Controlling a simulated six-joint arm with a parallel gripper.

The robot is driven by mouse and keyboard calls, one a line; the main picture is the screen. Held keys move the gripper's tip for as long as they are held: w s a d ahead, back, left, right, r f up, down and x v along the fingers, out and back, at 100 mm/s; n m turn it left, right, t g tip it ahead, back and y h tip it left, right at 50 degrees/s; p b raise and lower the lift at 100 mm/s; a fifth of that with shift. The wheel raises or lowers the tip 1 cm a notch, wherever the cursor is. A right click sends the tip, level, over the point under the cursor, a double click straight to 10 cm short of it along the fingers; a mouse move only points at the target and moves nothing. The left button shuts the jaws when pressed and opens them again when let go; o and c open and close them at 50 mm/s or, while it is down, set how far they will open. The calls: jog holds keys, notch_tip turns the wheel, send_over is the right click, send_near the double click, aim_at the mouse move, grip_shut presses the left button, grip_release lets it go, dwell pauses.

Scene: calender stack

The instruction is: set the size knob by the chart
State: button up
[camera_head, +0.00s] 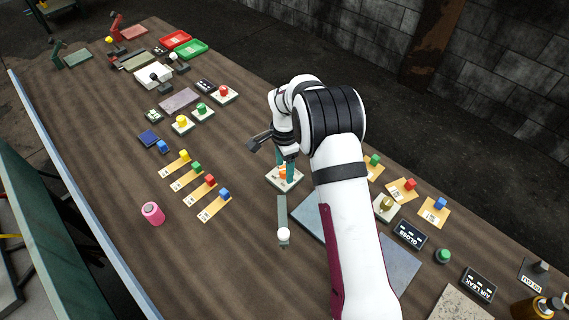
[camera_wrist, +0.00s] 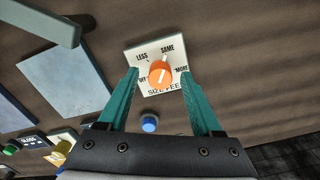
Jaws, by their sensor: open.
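The size knob (camera_wrist: 160,74) is orange with a white pointer line and sits on a white plate (camera_wrist: 135,58) marked OFF, LESS, SAME, MORE and a partly hidden SIZE FEED. Its pointer points up and slightly right, roughly towards SAME. In the head view the plate (camera_head: 291,184) lies under my gripper (camera_head: 286,175), with the orange knob mostly hidden. In the wrist view my gripper (camera_wrist: 159,74) is open, its teal fingers on either side of the knob; I cannot tell whether they touch it. I cannot pick out the chart for certain.
A lever with a white ball (camera_head: 284,235) stands close in front of the plate. Tan cards with coloured blocks (camera_head: 208,181) lie to the left, others (camera_head: 408,186) to the right. A pink cylinder (camera_head: 153,213) stands front left. A grey-blue panel (camera_head: 312,217) lies beside my arm.

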notch_tip(320, 180, up, 16)
jog(key=shift+f, duration=0.1)
dwell(0.4)
jog(key=s+d+r+n, duration=0.2)
jog(key=s+r, duration=0.1)
jog(key=s, duration=0.3)
jog(key=s+d+r+n, duration=0.1)
jog(key=s+d+r, duration=0.1)
jog(key=s+r, duration=0.35)
jog(key=s+f+n+y, duration=0.1)
jog(key=s+f+n, duration=0.1)
jog(key=s, duration=0.9)
jog(key=s+d+f+n, duration=0.1)
jog(key=s+f+n, duration=0.1)
jog(key=s, duration=1)
jog(key=shift+s+d+f+n+y, duration=0.2)
jog(key=shift+f+n+y, duration=0.2)
jog(key=shift+f, duration=0.15)
